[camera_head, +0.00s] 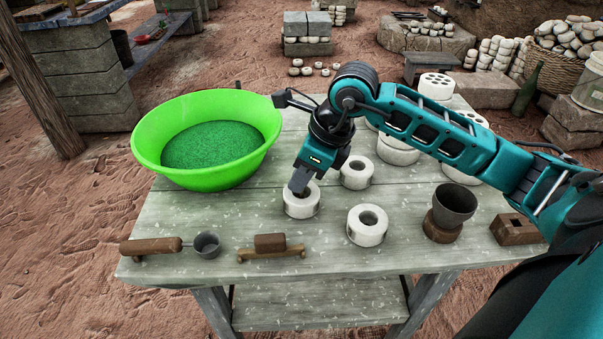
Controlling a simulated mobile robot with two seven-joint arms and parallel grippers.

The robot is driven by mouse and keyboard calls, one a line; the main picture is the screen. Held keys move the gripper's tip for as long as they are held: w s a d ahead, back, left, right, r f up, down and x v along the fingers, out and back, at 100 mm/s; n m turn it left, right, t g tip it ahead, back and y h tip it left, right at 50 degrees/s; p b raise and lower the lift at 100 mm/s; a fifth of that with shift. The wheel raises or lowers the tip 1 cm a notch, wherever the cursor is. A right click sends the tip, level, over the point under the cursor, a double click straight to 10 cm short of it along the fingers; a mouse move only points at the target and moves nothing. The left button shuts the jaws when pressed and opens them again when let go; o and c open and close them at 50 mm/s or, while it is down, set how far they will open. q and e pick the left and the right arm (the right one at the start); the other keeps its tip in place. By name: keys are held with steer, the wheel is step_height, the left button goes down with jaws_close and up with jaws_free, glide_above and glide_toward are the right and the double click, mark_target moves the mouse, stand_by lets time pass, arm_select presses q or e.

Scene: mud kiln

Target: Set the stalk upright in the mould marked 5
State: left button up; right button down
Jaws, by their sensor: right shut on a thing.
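My right gripper (300,182) points down into the hole of a white ring-shaped mould (301,208) at the middle of the table. It is shut on a thin brownish stalk, mostly hidden by the fingers and the mould wall; I cannot tell whether it touches the mould's bottom. A second white mould (356,180) stands just behind to the right, and a third mould (367,238) stands in front to the right. No number is readable on any of them. My left gripper is not in view.
A green basin (207,175) of green grains stands at the left rear. A wooden-handled ladle (151,245) and a wooden tool (270,250) lie in front. A dark cup (455,202) and a wooden block (516,229) stand at right. More white moulds (397,155) stand behind my arm.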

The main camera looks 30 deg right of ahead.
steer(key=shift+f, duration=0.1)
steer(key=c, duration=1)
jaws_free()
steer(key=shift+c, duration=0.2)
steer(key=shift+o, duration=0.8)
steer(key=shift+r+p, duration=2.45)
steer(key=shift+r, duration=1.1)
